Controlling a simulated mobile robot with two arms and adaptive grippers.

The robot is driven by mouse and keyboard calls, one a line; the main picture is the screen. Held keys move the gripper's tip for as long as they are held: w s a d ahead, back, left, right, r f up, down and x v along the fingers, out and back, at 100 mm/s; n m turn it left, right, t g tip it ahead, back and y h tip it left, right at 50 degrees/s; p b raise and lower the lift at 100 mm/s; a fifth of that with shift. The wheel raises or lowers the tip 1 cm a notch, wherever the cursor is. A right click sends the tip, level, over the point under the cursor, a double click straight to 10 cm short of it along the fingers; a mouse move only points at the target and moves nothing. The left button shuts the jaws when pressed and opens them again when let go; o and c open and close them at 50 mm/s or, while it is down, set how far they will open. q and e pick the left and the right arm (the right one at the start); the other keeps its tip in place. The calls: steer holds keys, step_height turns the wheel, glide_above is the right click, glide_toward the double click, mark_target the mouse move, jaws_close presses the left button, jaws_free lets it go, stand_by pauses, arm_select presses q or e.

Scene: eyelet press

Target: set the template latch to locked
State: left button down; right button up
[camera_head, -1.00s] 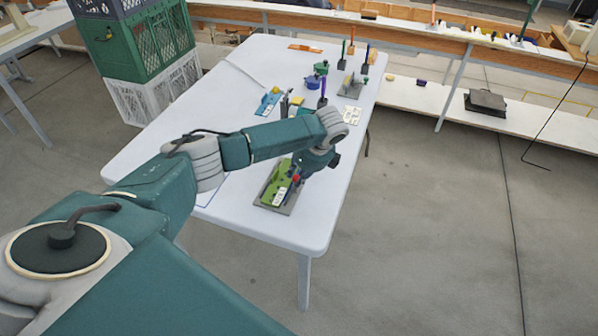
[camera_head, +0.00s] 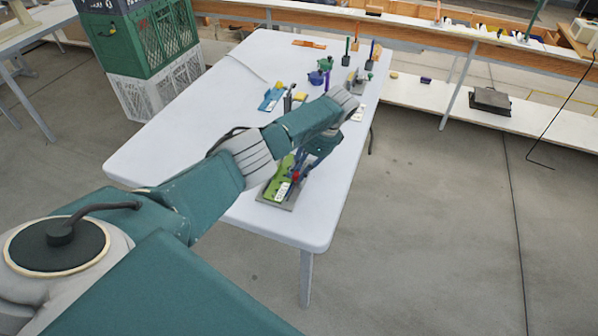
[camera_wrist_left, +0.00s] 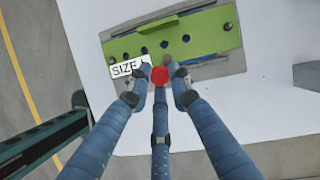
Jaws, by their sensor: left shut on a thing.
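The green template (camera_head: 278,183) lies on a grey base plate (camera_head: 289,207) at the near end of the white table. In the left wrist view the template (camera_wrist_left: 195,35) has a row of holes and a white label (camera_wrist_left: 124,68) reading "SIZE", its last letter partly hidden. A red knob (camera_wrist_left: 159,75), which looks like the latch handle, sits at the template's near edge. My left gripper (camera_wrist_left: 161,84) has its three fingers closed around this knob. In the head view the gripper (camera_head: 298,174) is partly covered by my arm. My right gripper is out of view.
The white table (camera_head: 190,118) has free room left of the template. Behind it stand a blue tray (camera_head: 271,98), a blue round pot (camera_head: 315,78) and several upright handled tools. Stacked crates (camera_head: 150,60) stand beyond the table's left edge.

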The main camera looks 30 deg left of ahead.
arm_select(q)
steer(key=shift+w+a+r, duration=0.1)
steer(key=shift+a+r, duration=0.05)
steer(key=shift+a, duration=0.1)
steer(key=c, duration=1.7)
jaws_free()
steer(key=shift+c, duration=0.2)
steer(key=shift+o, duration=0.8)
steer(key=shift+d+r, duration=0.2)
steer(key=v, duration=1.1)
steer(key=shift+r, duration=0.25)
